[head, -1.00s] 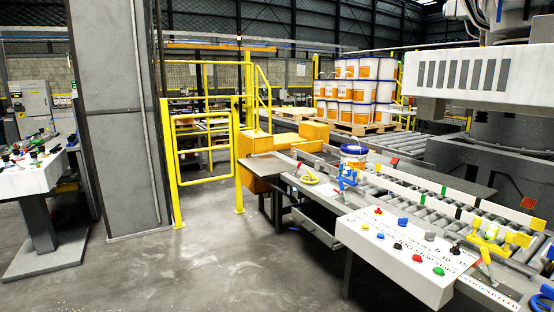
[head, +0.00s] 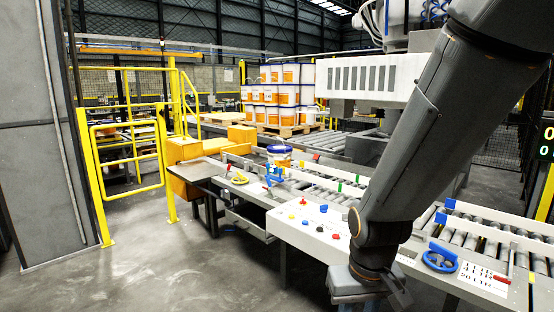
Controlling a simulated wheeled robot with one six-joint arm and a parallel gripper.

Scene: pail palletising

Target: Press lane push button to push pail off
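A white pail (head: 279,160) with a blue top and orange marking stands upright on the roller lane (head: 325,188), near its far end. In front of the lane is a sloping white control panel (head: 285,230) with several coloured buttons. A red button (head: 335,236), a blue button (head: 323,209) and a yellow button (head: 292,216) show on it. Labels are too small to read, so I cannot tell which is the lane push button. My arm comes down from the upper right and covers the panel's right end. My gripper's fingers are not visible.
Orange blocks (head: 183,151) and a yellow gate (head: 125,160) stand to the left. Stacked pails (head: 282,85) are on a pallet behind. The floor (head: 150,265) in front is clear.

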